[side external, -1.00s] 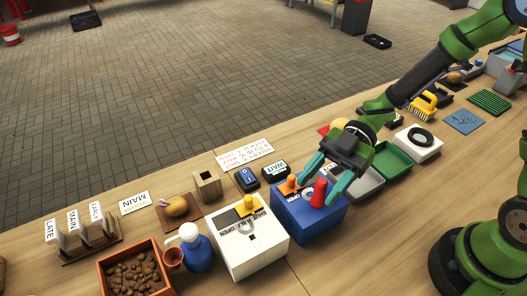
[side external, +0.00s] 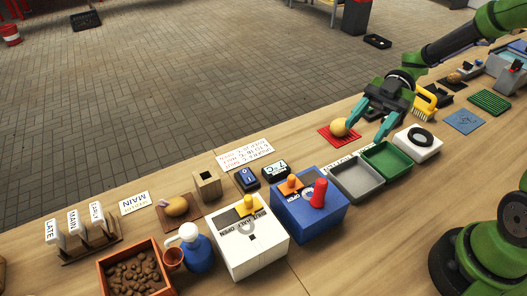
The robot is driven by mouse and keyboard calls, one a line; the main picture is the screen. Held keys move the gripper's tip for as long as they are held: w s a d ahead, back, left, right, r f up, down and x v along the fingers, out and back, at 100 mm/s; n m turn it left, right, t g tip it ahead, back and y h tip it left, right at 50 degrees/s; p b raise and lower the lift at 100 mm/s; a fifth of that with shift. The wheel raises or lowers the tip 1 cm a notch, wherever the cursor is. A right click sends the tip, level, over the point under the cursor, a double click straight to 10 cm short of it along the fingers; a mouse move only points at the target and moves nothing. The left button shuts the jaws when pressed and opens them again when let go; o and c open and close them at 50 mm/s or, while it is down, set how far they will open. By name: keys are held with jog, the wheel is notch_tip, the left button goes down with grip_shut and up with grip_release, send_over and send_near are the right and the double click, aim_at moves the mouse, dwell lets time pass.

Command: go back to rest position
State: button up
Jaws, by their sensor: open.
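My gripper (side external: 371,130) is open, with two teal fingers spread and nothing between them. It hangs above the table near a potato (side external: 340,127) that lies on a red mat (side external: 333,139). The left fingertip appears close to that potato in the picture; I cannot tell whether they touch. A blue box (side external: 305,222) with a red cone-shaped knob (side external: 319,194) and an orange knob (side external: 291,183) stands to the lower left, clear of my gripper.
A grey tray (side external: 375,197) and a green tray (side external: 408,165) lie below my gripper. A white box (side external: 419,151) with a black ring and a yellow brush (side external: 424,103) stand to the right. A white box (side external: 262,259) with a yellow knob is further left.

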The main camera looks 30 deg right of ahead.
jog(key=shift+w+d+r, duration=0.1)
jog(key=shift+d+r, duration=0.1)
jog(key=shift+d, duration=0.3)
